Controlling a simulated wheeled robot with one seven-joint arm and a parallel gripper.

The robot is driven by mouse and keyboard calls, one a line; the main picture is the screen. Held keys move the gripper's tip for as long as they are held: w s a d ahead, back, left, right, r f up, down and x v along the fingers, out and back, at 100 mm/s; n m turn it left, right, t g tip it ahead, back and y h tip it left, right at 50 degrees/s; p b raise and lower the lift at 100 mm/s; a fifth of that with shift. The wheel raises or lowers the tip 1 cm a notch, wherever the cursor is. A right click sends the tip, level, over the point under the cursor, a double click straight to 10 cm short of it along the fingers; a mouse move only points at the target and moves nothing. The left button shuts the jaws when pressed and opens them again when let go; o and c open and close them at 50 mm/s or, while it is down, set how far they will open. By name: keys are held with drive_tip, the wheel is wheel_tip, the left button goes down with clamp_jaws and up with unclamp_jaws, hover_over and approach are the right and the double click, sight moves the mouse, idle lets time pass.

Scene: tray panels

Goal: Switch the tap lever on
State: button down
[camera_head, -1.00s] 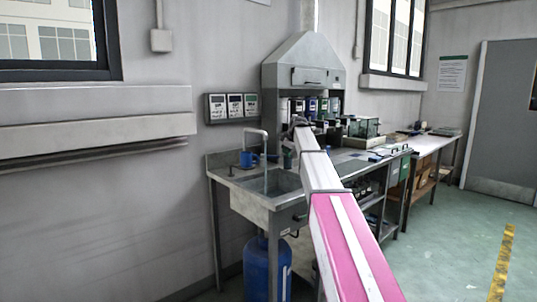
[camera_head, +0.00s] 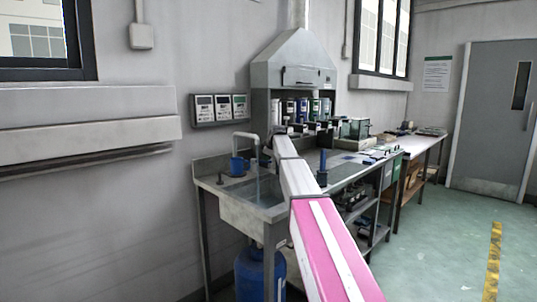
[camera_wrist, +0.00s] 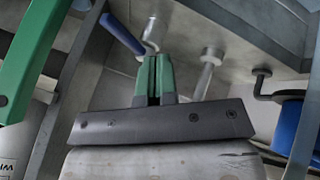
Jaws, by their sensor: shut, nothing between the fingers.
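In the wrist view a blue lever (camera_wrist: 122,33) slants down to a bright metal fitting (camera_wrist: 151,35) on the grey surface. It looks like the tap lever. My gripper (camera_wrist: 153,60) has green fingers pressed together with nothing between them. Its tips lie just below the fitting and right of the lever in the picture; I cannot tell whether they touch. In the head view the tap spout (camera_head: 246,135) arches over the steel sink (camera_head: 232,208). My arm reaches to the sink's right side, and my gripper is too small and covered there to make out.
A fume hood (camera_head: 292,75) and several bottles stand behind the arm. Floor (camera_head: 430,240) is free at right.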

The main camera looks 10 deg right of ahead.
sight(261, 161)
drive_tip(key=w+f, duration=0.3)
drive_tip(key=w, duration=0.3)
drive_tip(key=shift+d+f, duration=0.2)
drive_tip(key=shift+f, duration=0.05)
drive_tip(key=shift+w, duration=0.1)
drive_tip(key=shift+w+d, duration=0.35)
drive_tip(key=shift+w, duration=0.15)
drive_tip(key=shift+s, duration=0.1)
